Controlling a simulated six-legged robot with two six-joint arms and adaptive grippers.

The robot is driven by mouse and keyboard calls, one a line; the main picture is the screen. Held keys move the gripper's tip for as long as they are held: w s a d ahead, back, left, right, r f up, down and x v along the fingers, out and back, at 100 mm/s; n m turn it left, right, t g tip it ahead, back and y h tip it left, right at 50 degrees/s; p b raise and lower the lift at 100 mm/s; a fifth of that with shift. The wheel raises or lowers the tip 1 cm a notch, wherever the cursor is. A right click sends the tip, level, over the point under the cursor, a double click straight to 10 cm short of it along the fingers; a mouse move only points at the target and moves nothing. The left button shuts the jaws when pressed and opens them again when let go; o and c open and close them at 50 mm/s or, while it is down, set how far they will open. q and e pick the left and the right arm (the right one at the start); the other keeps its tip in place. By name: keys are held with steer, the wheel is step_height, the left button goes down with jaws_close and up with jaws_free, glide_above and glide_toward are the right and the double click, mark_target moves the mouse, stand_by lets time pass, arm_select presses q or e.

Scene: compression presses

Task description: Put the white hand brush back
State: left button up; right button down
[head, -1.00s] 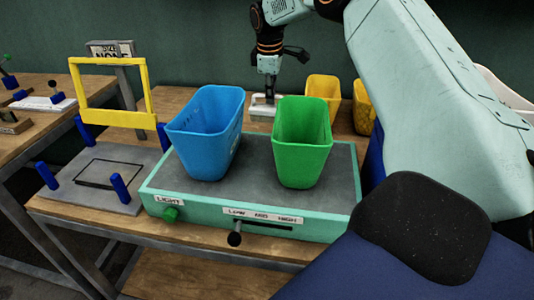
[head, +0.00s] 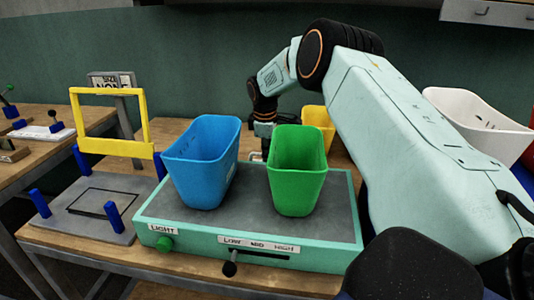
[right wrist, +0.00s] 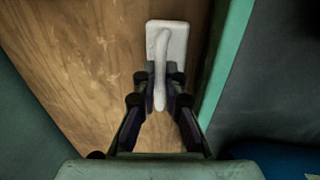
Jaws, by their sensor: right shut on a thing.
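The white hand brush (right wrist: 172,35) shows in the right wrist view, with its flat base towards the top and its handle running down between my fingers. My right gripper (right wrist: 160,85) is shut on the handle. In the head view the gripper is behind the green bin and its fingers are largely hidden. Only a small pale bit of the brush (head: 255,155) shows there, between the blue and green bins. The brush is over the wooden table top (right wrist: 75,60), beside the press's green edge; I cannot tell whether it touches the wood. My left gripper is not in view.
The blue bin (head: 202,165) and green bin (head: 297,180) stand on the green-edged press (head: 250,215). A yellow bin (head: 318,122) is behind them, and a white bin (head: 475,125) is at right. A yellow frame (head: 112,150) stands at left. Bare wood lies behind the press.

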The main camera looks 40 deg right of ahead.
steer(key=shift+w+d+f, duration=0.1)
steer(key=shift+w, duration=0.05)
steer(key=c, duration=1.8)
jaws_free()
steer(key=shift+f, duration=0.1)
steer(key=shift+c, duration=0.2)
steer(key=o, duration=0.4)
steer(key=shift+a+r, duration=0.2)
steer(key=shift+r, duration=0.1)
steer(key=shift+d+f, duration=0.15)
steer(key=shift+f, duration=0.05)
steer(key=r, duration=0.4)
steer(key=s+a+r+p, duration=0.1)
steer(key=r, duration=0.3)
steer(key=a+r+p, duration=0.1)
steer(key=r, duration=0.3)
steer(key=shift+s, duration=0.3)
